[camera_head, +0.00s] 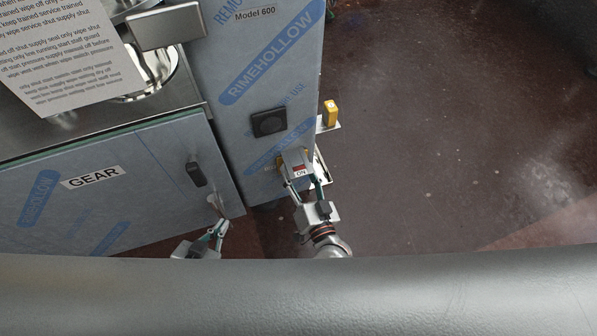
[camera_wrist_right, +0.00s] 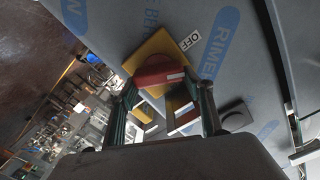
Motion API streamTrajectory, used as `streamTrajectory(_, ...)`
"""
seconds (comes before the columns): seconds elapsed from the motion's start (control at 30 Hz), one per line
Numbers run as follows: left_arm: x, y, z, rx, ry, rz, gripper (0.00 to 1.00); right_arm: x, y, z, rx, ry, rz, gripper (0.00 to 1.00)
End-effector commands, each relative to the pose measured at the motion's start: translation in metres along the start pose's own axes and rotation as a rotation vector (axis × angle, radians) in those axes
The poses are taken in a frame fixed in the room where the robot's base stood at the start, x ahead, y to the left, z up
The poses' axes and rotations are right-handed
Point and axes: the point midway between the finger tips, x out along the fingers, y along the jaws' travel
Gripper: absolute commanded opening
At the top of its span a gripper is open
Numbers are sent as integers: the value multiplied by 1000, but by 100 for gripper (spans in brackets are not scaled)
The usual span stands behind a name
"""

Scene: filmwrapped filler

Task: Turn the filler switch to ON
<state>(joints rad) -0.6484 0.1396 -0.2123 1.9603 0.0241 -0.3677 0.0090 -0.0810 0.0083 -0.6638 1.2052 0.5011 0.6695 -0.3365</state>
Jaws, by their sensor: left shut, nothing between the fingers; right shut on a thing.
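My left gripper (camera_head: 221,226) is shut and empty, low by the GEAR door's corner.
The GEAR door (camera_head: 130,185) with a dark handle (camera_head: 196,174) is at left. A black square part (camera_head: 268,122) sits on the cabinet above the switch. A yellow block (camera_head: 330,113) stands out at the cabinet's right side. The floor (camera_head: 450,130) to the right is clear.

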Motion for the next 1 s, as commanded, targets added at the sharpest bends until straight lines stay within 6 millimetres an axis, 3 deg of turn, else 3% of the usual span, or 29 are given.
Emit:
streamTrajectory(0.33,0,0,0,0,2,0,0,0,1,0,124,1,0,30)
streamTrajectory(0.8,0,0,0,0,2,0,0,0,1,0,137,1,0,30)
streamTrajectory(0.83,0,0,0,0,2,0,0,0,1,0,137,1,0,59)
streamTrajectory(0.87,0,0,0,0,2,0,0,0,1,0,137,1,0,67)
streamTrajectory(1.0,0,0,0,0,1,0,0,0,1,0,136,1,0,68)
